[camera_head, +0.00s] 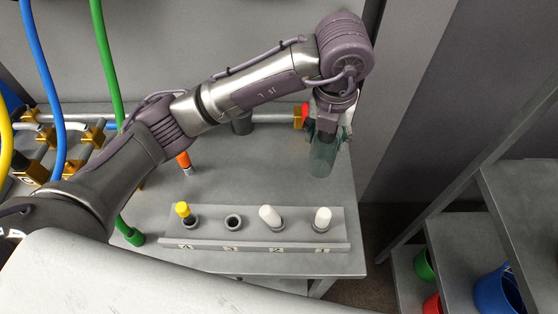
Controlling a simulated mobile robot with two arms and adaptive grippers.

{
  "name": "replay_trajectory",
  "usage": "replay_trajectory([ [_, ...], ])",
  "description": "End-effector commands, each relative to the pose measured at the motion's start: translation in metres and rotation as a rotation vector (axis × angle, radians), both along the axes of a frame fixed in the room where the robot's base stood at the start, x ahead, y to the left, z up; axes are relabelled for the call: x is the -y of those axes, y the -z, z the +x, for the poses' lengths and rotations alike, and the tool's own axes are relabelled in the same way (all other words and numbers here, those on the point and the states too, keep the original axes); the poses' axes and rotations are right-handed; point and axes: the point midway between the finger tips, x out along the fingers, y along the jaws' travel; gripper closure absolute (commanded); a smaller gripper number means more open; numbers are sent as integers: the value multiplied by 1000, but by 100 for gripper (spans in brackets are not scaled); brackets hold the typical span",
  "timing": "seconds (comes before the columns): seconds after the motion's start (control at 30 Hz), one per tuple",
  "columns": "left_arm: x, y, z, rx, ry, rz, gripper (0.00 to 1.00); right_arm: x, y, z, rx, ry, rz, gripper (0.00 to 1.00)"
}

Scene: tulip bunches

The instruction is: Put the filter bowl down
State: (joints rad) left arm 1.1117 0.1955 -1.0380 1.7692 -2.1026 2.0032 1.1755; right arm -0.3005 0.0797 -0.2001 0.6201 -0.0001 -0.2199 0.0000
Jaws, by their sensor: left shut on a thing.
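The filter bowl (322,161) is a translucent teal cup at the right end of the grey bench. My left gripper (327,134) points down and is shut on it near its top. The bowl hangs upright or nearly so; I cannot tell whether its bottom touches the bench top (240,190). The gripper hides much of its upper part. My right gripper is not in view.
A grey rack (258,228) at the bench's front holds a yellow-topped piece (183,210) and two white cylinders (269,215); one of its sockets is empty. An orange-topped piece (183,160) stands behind. A pipe with a red handle (305,110) runs along the back. Shelves with buckets (497,291) stand right.

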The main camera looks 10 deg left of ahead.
Motion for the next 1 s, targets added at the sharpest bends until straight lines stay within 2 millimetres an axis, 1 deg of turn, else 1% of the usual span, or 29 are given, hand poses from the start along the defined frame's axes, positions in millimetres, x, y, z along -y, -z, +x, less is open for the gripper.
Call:
replay_trajectory([
  [0.03,-11,5,2,-6,-7,3,78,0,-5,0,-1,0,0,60],
  [0.2,-50,26,14,-5,-8,5,78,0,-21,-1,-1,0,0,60],
  [0.3,-71,40,20,-5,-6,4,78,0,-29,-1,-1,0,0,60],
  [0.43,-90,53,27,-3,-2,3,78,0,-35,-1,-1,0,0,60],
  [0.5,-97,58,29,-2,-1,2,78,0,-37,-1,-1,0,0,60],
  [0.6,-101,63,30,-2,2,1,78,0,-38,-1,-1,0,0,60],
  [0.67,-101,68,30,-3,1,1,78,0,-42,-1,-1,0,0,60],
  [0.8,-101,89,29,-5,2,2,78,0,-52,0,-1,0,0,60],
  [0.9,-101,100,30,-2,2,1,78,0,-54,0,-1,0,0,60],
  [1.0,-101,103,30,0,3,1,78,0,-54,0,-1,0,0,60],
])
